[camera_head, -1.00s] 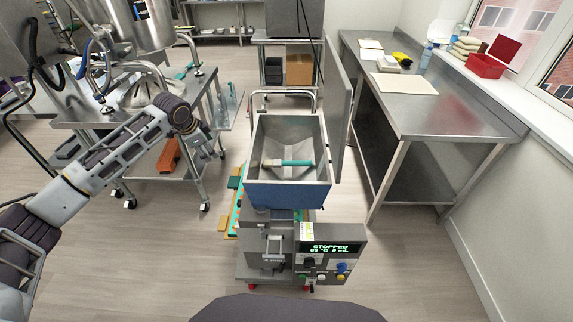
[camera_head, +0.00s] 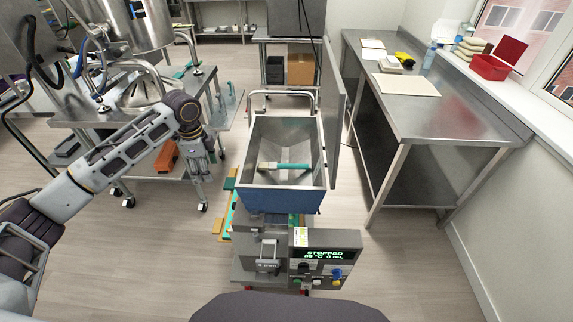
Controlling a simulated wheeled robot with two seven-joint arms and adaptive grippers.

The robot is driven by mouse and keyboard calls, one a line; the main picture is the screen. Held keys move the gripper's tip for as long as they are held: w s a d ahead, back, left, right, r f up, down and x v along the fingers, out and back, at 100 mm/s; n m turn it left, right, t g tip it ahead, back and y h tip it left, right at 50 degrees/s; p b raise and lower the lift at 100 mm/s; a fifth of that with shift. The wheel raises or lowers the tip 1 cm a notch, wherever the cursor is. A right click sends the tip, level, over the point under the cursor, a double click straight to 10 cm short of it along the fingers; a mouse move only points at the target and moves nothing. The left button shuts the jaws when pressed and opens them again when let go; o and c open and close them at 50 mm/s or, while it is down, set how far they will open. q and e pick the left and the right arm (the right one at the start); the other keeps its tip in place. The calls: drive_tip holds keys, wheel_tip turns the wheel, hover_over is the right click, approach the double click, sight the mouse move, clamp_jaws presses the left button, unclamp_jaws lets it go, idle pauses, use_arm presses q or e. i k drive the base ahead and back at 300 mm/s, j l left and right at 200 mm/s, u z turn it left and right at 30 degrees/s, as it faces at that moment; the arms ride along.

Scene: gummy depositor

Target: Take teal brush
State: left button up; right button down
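The teal brush (camera_head: 292,166) lies in the open steel hopper (camera_head: 250,183) of the depositor. Its teal handle points right and its pale head is at the left, near the hopper's left wall. My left gripper (camera_head: 205,176) hangs downward to the left of the hopper, apart from it and from the brush. It is small and dark in this view, and I cannot tell whether its fingers are open or shut. My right gripper is not in view.
The hopper's tall lid (camera_head: 334,110) stands open on its right side. A control panel (camera_head: 325,258) reading STOPPED is at the front. A steel table (camera_head: 450,113) stands at the right. A steel cart (camera_head: 120,117) with an orange item (camera_head: 167,157) is behind my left arm.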

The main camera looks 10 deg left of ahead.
sight(270, 166)
drive_tip(key=i+l, duration=0.3)
drive_tip(key=l, duration=0.15)
drive_tip(key=i+l, duration=0.35)
drive_tip(key=l, duration=0.05)
